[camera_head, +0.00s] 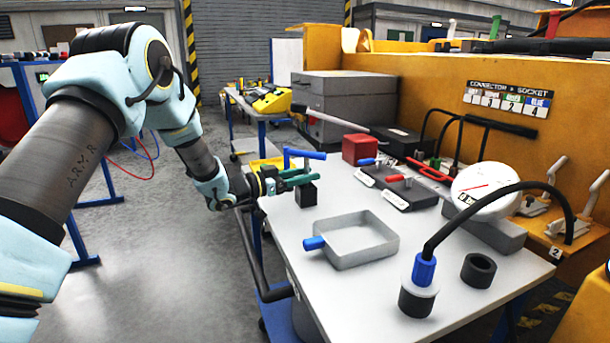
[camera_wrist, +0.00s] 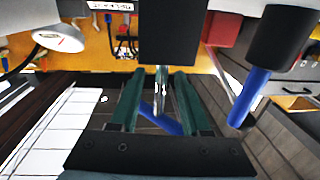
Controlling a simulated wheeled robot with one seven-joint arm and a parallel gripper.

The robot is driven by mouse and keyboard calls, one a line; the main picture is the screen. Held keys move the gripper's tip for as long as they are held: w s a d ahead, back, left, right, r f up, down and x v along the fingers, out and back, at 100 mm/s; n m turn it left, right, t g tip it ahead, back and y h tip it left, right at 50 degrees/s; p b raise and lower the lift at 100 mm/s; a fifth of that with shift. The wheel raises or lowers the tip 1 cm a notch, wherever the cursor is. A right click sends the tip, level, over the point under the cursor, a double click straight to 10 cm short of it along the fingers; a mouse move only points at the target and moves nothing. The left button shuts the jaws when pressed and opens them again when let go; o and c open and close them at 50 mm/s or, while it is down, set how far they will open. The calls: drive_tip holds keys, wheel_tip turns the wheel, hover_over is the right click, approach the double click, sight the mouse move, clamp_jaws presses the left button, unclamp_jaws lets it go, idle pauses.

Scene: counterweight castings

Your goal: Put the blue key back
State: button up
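The blue key's handle (camera_head: 305,154) shows as a bar just above my gripper (camera_head: 299,178). A black block (camera_head: 306,196) stands on the table directly below the fingers. In the wrist view, which looks upside down, the green fingers of my gripper (camera_wrist: 155,85) are apart on either side of a thin metal shaft (camera_wrist: 161,92). This shaft runs to the black block (camera_wrist: 180,32). A blue bar (camera_wrist: 162,119) crosses behind the fingers. I see gaps beside the shaft. How deep the shaft sits in the block is hidden.
A red box (camera_head: 360,149) is beyond. A black cylinder with a blue rod (camera_wrist: 249,97) is close by in the wrist view.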

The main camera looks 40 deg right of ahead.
drive_tip(key=shift+s+a+f, duration=0.1)
drive_tip(key=shift+f, duration=0.45)
drive_tip(key=shift+r+p, duration=0.3)
drive_tip(key=shift+p, duration=0.1)
drive_tip(key=shift+w+a+r, duration=0.1)
drive_tip(key=shift+w, duration=0.1)
drive_tip(key=b+v, duration=0.2)
drive_tip(key=v, duration=0.9)
drive_tip(key=shift+a+r, duration=0.25)
drive_tip(key=shift+r, duration=0.2)
